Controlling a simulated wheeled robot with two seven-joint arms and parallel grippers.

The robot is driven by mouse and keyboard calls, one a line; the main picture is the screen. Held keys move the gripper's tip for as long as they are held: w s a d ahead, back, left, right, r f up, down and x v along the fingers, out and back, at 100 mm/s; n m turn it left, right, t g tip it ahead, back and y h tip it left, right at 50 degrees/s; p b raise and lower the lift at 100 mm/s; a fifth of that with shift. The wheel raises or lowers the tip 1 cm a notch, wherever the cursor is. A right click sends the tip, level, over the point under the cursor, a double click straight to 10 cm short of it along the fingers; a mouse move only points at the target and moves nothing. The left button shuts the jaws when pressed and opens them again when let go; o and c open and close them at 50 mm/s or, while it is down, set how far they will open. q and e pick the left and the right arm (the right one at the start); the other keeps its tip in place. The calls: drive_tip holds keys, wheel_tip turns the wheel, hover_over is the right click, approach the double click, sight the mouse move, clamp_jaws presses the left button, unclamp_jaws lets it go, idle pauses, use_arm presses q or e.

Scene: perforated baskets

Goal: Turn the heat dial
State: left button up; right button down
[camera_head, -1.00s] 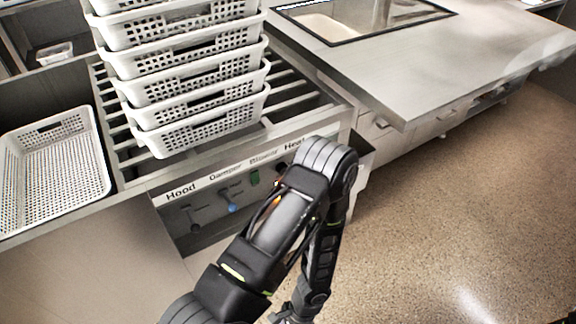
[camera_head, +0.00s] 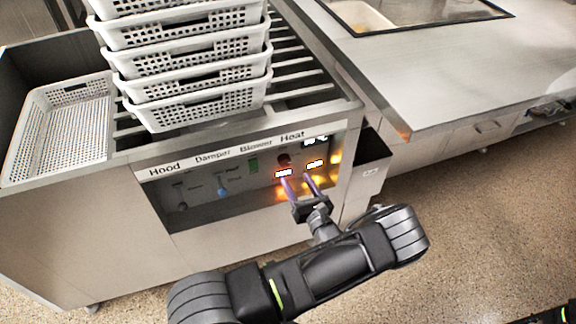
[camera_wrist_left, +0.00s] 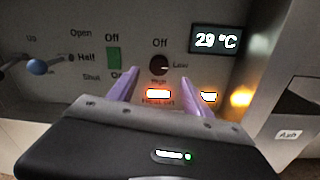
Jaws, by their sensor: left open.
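The heat dial (camera_head: 284,159) is a small dark round knob under the word "Heat" at the right end of the control panel (camera_head: 235,198). My left gripper (camera_head: 297,182) is open, with two purple fingers pointing at the panel just below the dial. In the wrist view, the fingers (camera_wrist_left: 160,80) stand to either side of and below the dial, with nothing between them. I cannot tell whether they touch the panel. My right gripper is not in view.
A green switch (camera_wrist_left: 114,60) and a blue-knobbed lever (camera_wrist_left: 37,67) sit left of the dial. A display (camera_wrist_left: 217,40) reads 29 °C. White perforated baskets (camera_head: 195,108) are stacked on the rack above. A grey bin labelled "Ash" (camera_wrist_left: 288,134) stands at the right.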

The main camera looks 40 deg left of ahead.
sight(286, 163)
use_arm(q)
drive_tip(key=x, duration=0.7)
drive_tip(key=shift+w+a, duration=0.2)
drive_tip(key=shift+a, duration=0.1)
clamp_jaws()
idle(0.4)
